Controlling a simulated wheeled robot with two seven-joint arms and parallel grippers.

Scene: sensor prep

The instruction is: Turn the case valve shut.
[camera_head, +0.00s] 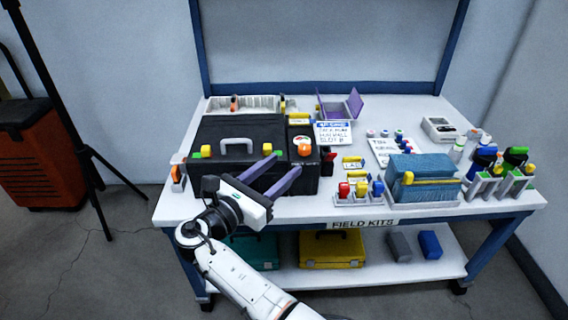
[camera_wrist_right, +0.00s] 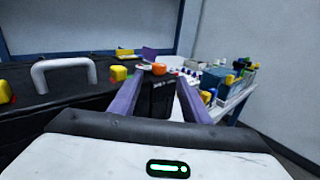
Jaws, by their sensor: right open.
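The black case (camera_head: 222,131) lies closed at the left of the table, with a grey handle on its front. The case valve looks like the orange knob (camera_head: 304,149) at the case's right front corner; it also shows in the right wrist view (camera_wrist_right: 159,69). How far it is turned I cannot tell. My right gripper (camera_head: 287,164) is open and empty, its purple fingers in front of the case and just short of the knob. In the right wrist view (camera_wrist_right: 161,84) the knob appears between the fingertips, beyond them. My left gripper is not in view.
Yellow latches (camera_head: 206,151) stand out on the case front. Right of the case are small bottles (camera_head: 361,189), a blue box (camera_head: 422,171) and a tube rack (camera_head: 486,187). A white tray (camera_head: 217,104) and an open purple box (camera_head: 338,110) stand behind.

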